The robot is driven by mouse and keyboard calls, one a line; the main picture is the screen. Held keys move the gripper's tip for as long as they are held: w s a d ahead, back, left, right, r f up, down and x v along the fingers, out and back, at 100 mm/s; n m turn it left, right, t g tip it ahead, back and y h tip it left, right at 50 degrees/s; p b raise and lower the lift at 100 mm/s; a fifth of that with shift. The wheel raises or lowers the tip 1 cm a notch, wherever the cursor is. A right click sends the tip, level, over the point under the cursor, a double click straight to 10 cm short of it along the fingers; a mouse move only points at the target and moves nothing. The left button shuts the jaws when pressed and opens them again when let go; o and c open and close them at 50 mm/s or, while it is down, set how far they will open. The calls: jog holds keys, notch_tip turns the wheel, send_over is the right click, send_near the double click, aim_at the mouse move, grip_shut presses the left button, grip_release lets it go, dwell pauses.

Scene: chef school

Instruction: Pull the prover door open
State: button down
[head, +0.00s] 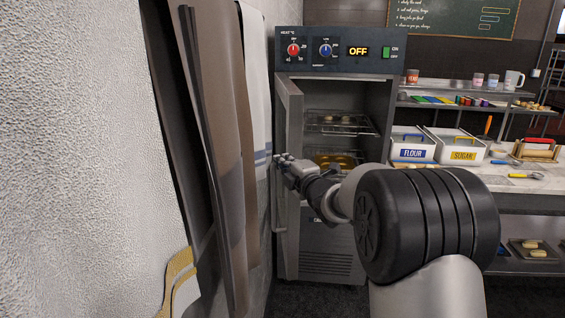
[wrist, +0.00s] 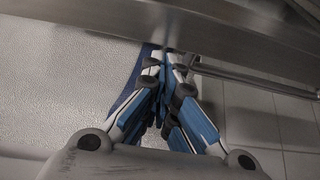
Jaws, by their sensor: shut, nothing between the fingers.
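The prover (head: 335,63) is a grey steel cabinet with a dial panel reading OFF. Its door (head: 290,112) stands swung open to the left, close to the wall, and the racks with baked goods inside show. My gripper (head: 281,160) is shut and empty at the door, about halfway up. In the wrist view my gripper's blue-sided fingers (wrist: 163,55) are together, their tips close to a grey metal part of the door (wrist: 220,38). I cannot tell whether they touch it.
A white rough wall (head: 80,150) with hanging brown aprons (head: 215,130) and a white towel (head: 258,90) is close on the left. A counter (head: 515,180) with flour (head: 412,146) and sugar (head: 458,150) bins stands to the right of the prover.

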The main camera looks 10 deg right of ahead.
jog(key=shift+w+a, duration=0.15)
jog(key=shift+w, duration=0.3)
